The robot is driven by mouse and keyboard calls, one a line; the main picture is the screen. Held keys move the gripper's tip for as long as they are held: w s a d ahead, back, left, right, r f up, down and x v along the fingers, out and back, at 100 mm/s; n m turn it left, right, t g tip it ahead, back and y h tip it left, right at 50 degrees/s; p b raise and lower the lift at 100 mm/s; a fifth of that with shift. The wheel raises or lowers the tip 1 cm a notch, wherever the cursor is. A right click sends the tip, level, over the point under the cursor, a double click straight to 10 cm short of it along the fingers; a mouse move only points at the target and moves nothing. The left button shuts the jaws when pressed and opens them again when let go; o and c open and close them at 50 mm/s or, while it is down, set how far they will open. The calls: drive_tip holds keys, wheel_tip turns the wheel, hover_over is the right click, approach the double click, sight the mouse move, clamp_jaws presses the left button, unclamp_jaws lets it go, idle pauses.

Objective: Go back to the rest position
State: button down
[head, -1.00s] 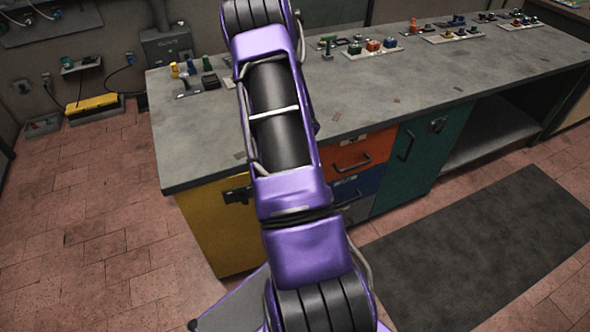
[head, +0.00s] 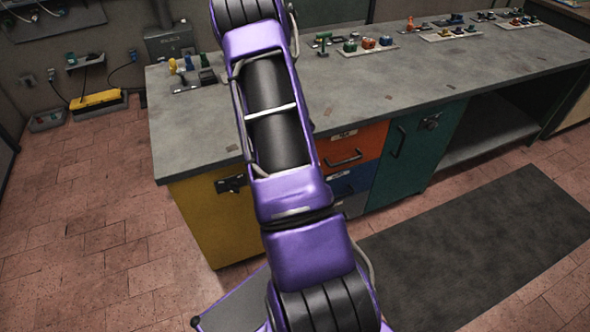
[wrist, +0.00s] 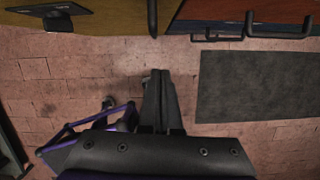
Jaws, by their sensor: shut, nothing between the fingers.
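My gripper (wrist: 160,78) shows in the wrist view with its two dark fingers together, shut and empty. It hangs over the brick-tiled floor, in front of the cabinet fronts at the top of that view, and touches nothing that I can see. In the head view my purple arm rises through the middle and leaves the top edge, so the gripper is out of that picture.
A grey-topped workbench (head: 400,88) with yellow, orange, blue and teal fronts stands ahead. Several small parts and boards lie along its back. Handles stick out from the fronts. A dark mat (head: 480,245) lies on open floor at right.

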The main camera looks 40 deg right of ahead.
drive_tip(key=d+v, duration=0.1)
drive_tip(key=v, duration=0.7)
drive_tip(key=shift+w+a+r, duration=0.2)
drive_tip(key=shift+a+r, duration=0.15)
drive_tip(key=shift+a, duration=0.15)
